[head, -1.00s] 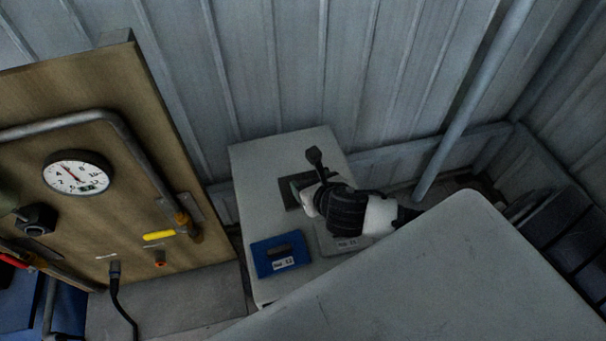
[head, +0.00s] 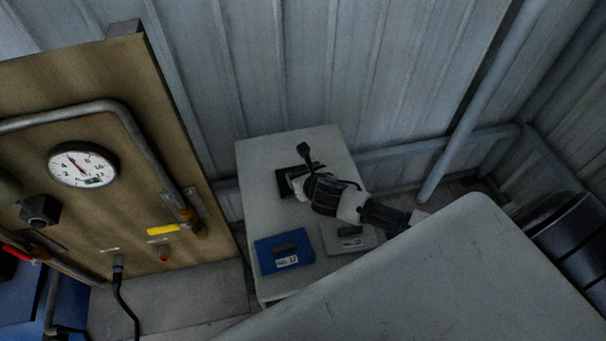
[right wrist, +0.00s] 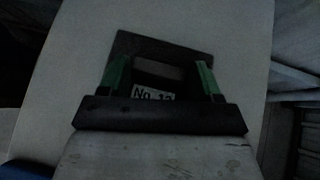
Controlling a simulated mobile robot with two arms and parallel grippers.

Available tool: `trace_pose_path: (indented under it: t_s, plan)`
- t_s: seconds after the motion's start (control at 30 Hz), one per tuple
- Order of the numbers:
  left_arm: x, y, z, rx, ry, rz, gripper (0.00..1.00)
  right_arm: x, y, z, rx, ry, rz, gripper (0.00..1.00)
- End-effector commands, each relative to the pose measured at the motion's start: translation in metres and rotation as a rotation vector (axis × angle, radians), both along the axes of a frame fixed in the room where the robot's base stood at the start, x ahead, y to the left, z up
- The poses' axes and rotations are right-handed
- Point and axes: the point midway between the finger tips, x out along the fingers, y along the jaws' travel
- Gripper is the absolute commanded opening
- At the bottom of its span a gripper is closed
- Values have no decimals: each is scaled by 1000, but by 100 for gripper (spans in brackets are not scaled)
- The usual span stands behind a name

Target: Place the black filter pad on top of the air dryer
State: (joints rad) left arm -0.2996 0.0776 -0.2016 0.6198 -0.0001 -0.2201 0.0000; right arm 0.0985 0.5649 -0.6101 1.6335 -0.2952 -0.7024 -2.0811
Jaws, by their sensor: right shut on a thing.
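The black filter pad (head: 283,183) is at the far part of a small pale table, partly hidden by my right gripper (head: 297,185). In the right wrist view the pad (right wrist: 128,45) is a dark square plate with a raised grip block and a white label, partly covered. The green fingers of the right gripper (right wrist: 160,76) stand on both sides of that block and are shut on it. I cannot tell whether the pad touches the table. My left gripper is not in view. I cannot identify the air dryer in these views.
The pale table (head: 262,216) also bears a blue pad (head: 270,263) and a grey pad (head: 338,244). A large grey surface (head: 450,270) fills the front right. A wooden panel (head: 130,190) with a gauge (head: 82,165) and pipes stands left. A corrugated wall is behind.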

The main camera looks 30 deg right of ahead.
Motion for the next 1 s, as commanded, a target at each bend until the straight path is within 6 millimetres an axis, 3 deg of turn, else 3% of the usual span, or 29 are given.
trace_pose_path:
  t_s: [0.2,0.23,0.4,0.73,1.0]
  plan:
    - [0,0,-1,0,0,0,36,0,0,-3,0,0,0,42]
    - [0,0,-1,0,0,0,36,0,0,-2,0,0,0,67]
    - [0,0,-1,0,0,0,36,0,0,-2,0,0,0,90]
    - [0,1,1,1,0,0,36,-2,0,2,-1,0,1,90]
    - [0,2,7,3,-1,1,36,-43,2,30,-1,1,3,90]
